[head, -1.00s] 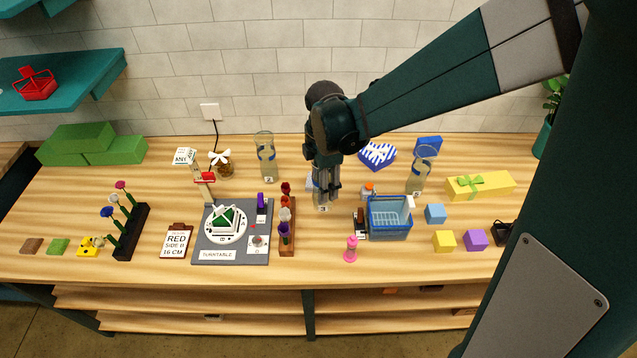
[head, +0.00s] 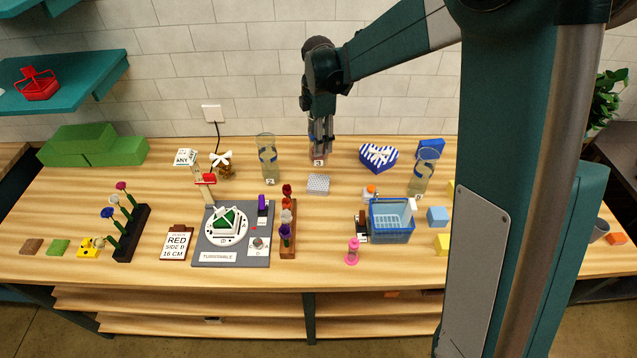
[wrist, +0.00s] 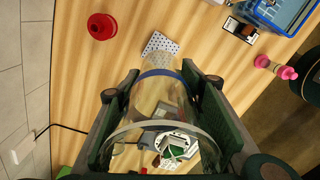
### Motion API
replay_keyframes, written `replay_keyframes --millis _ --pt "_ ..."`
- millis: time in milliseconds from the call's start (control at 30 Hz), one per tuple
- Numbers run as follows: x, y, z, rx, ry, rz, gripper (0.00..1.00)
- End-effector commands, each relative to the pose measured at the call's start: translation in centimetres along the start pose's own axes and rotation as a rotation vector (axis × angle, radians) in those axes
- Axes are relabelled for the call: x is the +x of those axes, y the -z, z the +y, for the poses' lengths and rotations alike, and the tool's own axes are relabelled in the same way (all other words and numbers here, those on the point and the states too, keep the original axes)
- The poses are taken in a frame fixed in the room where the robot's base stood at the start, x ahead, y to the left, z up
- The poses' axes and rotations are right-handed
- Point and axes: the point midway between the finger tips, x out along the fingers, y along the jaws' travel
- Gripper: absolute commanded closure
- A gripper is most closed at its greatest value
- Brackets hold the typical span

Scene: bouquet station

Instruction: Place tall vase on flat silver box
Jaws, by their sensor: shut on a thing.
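My gripper (head: 320,146) is shut on a clear glass vase (head: 319,158) marked 3. In the wrist view the glass vase (wrist: 158,98), with a blue band, lies between both fingers. The flat silver box (head: 318,184), grey-white with dark dots, sits on the table in front of and below the vase in the head view. It also shows in the wrist view as a dotted box (wrist: 160,43) just past the vase's far end. The vase and box look apart. I cannot tell how high the vase is above the table.
Other glass vases stand left (head: 267,160) and right (head: 421,176). A blue-striped heart box (head: 378,157) is right of my gripper. Nearer are a blue basket (head: 391,221), a flower rack (head: 287,225) and a turntable board (head: 232,250). A red round object (wrist: 100,26) shows in the wrist view.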

Motion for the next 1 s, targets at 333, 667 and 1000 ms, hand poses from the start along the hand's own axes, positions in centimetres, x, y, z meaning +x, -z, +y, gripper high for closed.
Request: replay_keyframes --millis 333,667,1000 --pt "0.3 0.0 0.0 0.0 0.0 0.0 0.85" --pt "3.8 0.0 0.0 0.0 0.0 0.0 0.85" --pt "5.8 0.0 0.0 0.0 0.0 0.0 0.85"
